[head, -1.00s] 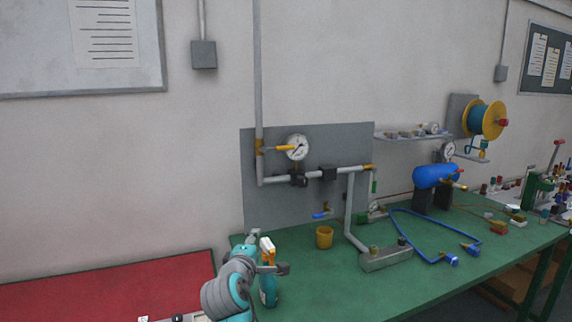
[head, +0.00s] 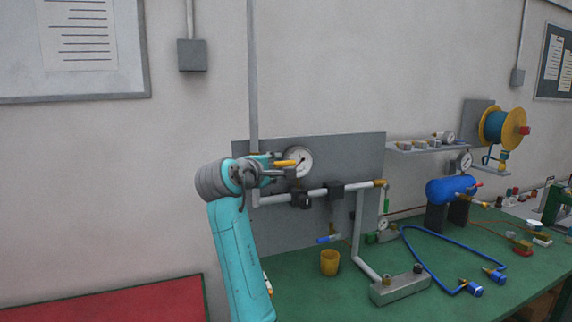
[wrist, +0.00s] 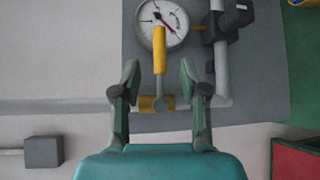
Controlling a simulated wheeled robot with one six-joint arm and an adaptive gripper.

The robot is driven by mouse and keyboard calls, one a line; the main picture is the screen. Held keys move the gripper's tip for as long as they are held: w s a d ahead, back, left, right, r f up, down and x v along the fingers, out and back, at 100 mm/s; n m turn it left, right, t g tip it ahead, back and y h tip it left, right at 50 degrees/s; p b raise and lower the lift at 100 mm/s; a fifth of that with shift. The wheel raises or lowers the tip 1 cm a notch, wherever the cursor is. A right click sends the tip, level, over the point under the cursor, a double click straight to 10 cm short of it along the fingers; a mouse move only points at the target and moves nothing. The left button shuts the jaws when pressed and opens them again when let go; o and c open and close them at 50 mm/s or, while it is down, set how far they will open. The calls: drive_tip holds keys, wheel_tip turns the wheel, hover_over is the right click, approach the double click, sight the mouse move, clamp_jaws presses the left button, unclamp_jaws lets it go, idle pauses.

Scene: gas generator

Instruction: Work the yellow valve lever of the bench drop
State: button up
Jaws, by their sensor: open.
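The yellow valve lever (head: 284,163) juts right from the vertical pipe, in front of a round white gauge (head: 301,162). In the wrist view the lever (wrist: 160,48) points up the picture from its brass valve body (wrist: 150,103), overlapping the gauge face (wrist: 174,18). My gripper (head: 273,166) is at the lever. In the wrist view my gripper (wrist: 159,74) is open, one finger on each side of the lever's grey shank and lower handle end. Gaps show on both sides, so it seems apart from the lever. The head view hides the valve body behind my arm.
A grey back panel (head: 345,155) carries the pipe (head: 320,190) and black fittings. Below are a blue-handled tap (head: 328,239), a yellow cup (head: 329,262) and a grey block (head: 400,288) on the green bench (head: 330,300). A blue hose (head: 430,265) lies to the right.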

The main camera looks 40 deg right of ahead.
sight(284, 164)
drive_tip(key=x, duration=0.7)
drive_tip(key=shift+w+d, duration=0.1)
drive_tip(key=shift+w, duration=0.05)
clamp_jaws()
